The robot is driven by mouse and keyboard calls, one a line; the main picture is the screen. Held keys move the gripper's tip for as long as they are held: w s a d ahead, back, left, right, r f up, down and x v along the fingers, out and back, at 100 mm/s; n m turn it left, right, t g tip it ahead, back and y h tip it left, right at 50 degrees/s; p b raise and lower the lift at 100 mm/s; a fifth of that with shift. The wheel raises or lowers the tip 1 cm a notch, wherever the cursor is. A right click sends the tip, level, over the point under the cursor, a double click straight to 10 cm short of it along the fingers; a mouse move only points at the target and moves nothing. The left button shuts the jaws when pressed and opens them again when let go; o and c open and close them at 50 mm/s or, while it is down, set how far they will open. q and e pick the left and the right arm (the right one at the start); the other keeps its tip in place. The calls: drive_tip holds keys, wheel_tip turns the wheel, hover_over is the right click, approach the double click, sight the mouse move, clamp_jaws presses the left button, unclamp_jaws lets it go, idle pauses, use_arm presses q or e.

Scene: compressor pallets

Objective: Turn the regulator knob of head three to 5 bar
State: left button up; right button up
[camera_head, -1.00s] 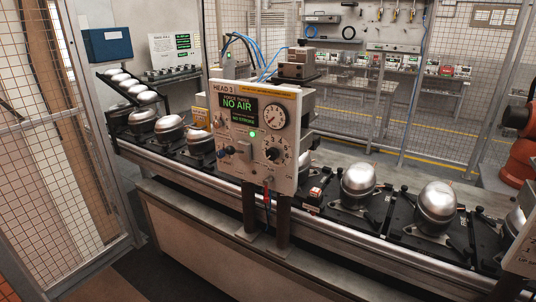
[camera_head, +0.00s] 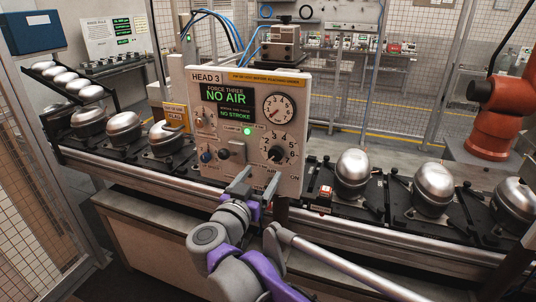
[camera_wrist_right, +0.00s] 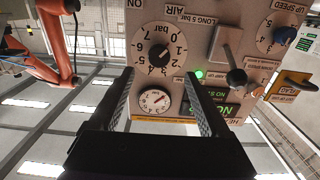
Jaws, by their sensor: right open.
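The head three panel (camera_head: 215,180) is a pale upright board with "HEAD 3" at its top and a green "NO AIR" display (camera_head: 228,97). The regulator knob (camera_head: 276,154) is black, on a numbered dial at the panel's lower right. In the right wrist view the picture is inverted, and the knob (camera_wrist_right: 158,54) seems to have its mark toward 0. My right gripper (camera_head: 257,182) is open and empty, in front of the panel and below the knob. In the wrist view its fingers (camera_wrist_right: 158,75) are apart, with the knob between and beyond them. My left gripper is out of view.
A pressure gauge (camera_head: 278,108) sits above the knob. A lever (camera_head: 225,153) and blue knob (camera_head: 206,156) are to its left. The conveyor (camera_head: 320,222) passes behind the panel, carrying silver compressors (camera_head: 354,172). An orange robot arm (camera_head: 492,138) stands at the right.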

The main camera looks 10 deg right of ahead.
sight(275, 156)
drive_tip(key=p+x, duration=0.1)
drive_tip(key=x, duration=0.9)
drive_tip(key=shift+d, duration=0.2)
clamp_jaws()
